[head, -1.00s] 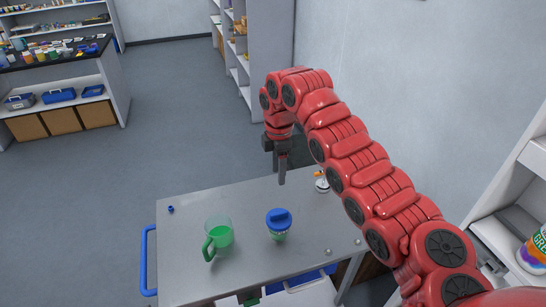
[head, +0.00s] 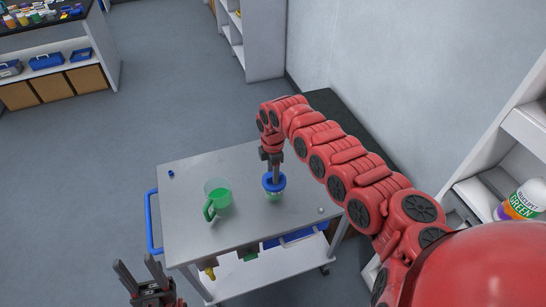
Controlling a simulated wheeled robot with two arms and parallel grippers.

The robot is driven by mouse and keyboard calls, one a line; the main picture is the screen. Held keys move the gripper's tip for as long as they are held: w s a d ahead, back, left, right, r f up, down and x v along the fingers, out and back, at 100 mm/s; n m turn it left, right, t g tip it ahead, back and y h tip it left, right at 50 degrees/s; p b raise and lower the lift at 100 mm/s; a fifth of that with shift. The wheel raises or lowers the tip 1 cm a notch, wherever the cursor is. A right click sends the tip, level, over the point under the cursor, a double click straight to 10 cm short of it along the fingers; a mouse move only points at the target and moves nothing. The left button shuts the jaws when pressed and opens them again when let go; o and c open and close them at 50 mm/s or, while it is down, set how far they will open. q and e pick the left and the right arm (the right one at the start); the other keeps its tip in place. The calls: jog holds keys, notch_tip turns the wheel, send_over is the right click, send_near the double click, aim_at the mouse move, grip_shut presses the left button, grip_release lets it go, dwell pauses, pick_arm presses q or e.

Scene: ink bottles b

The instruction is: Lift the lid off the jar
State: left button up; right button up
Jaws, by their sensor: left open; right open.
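The jar (head: 273,197) stands upright on the grey cart top, with green showing below its blue lid (head: 267,184). The lid sits on the jar. My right gripper (head: 277,179) points straight down at the lid from above, its fingertips at or just over the lid's top. It hides part of the lid, and I cannot tell whether the fingers touch it. It is open. My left gripper (head: 138,272) is open and empty, low at the front left, off the cart, with its fingers pointing up.
A small blue piece (head: 171,172) lies at the cart's back left corner. A blue handle (head: 151,222) runs along the left side. The cart top's back middle is bare.

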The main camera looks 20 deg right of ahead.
jog(key=shift+f, duration=0.55)
grip_shut()
dwell(1.6)
